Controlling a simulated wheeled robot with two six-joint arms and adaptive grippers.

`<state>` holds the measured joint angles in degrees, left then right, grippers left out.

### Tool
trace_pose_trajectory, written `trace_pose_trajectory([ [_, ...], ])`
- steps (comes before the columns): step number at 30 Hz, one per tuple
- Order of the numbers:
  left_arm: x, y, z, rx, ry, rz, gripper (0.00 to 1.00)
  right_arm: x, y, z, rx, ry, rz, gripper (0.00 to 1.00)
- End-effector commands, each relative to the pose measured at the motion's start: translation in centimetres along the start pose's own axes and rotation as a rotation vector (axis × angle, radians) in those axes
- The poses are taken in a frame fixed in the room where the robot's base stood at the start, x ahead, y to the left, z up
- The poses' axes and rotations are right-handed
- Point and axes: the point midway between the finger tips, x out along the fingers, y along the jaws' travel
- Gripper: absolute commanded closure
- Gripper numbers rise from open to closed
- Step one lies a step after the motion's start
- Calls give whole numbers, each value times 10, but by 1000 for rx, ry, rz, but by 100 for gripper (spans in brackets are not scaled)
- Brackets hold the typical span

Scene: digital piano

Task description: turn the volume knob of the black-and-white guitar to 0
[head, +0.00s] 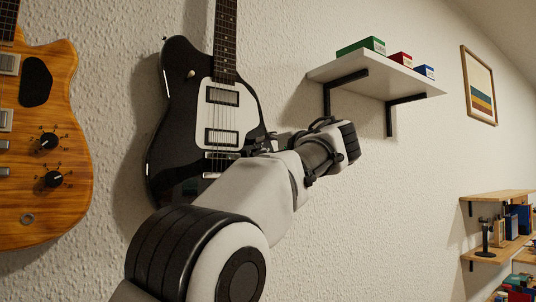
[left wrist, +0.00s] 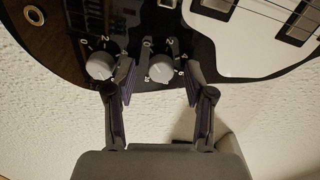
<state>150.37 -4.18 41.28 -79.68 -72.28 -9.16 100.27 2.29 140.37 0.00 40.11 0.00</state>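The black-and-white guitar (head: 175,90) hangs upright on the wall, black body with a white pickguard. In the left wrist view its lower edge shows two grey round knobs with white number marks, a left knob (left wrist: 100,66) and a right knob (left wrist: 160,69). My left gripper (left wrist: 156,72) is open, with one finger on each side of the right knob; I cannot tell whether they touch it. The left finger lies between the two knobs. The knobs' pointer settings are too small to read. In the head view my arm hides the knobs and most of my left gripper (head: 258,146).
An orange wooden guitar (head: 65,110) with two black knobs hangs at the left. A white wall shelf (head: 375,78) with green, red and blue boxes is at the upper right. Wooden shelves (head: 500,245) stand lower right, and a framed picture (head: 479,86) hangs above them.

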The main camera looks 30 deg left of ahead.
Motion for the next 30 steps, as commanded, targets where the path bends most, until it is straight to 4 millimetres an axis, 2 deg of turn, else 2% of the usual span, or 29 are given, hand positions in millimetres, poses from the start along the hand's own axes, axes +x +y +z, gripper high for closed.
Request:
trace_pose_trajectory([
  [5,-11,-1,0,0,2,-2,47,0,0,0,0,0,0,47],
  [8,-31,-1,0,1,2,-3,47,0,0,0,0,0,0,47],
  [15,-92,0,-1,1,2,-3,47,0,0,0,0,0,0,47],
  [18,-109,0,0,0,1,-1,47,0,0,0,0,0,0,47],
  [22,-119,1,0,1,0,-1,47,0,0,0,0,0,0,47],
  [30,-120,1,0,1,0,0,47,0,0,0,0,0,0,47],
])
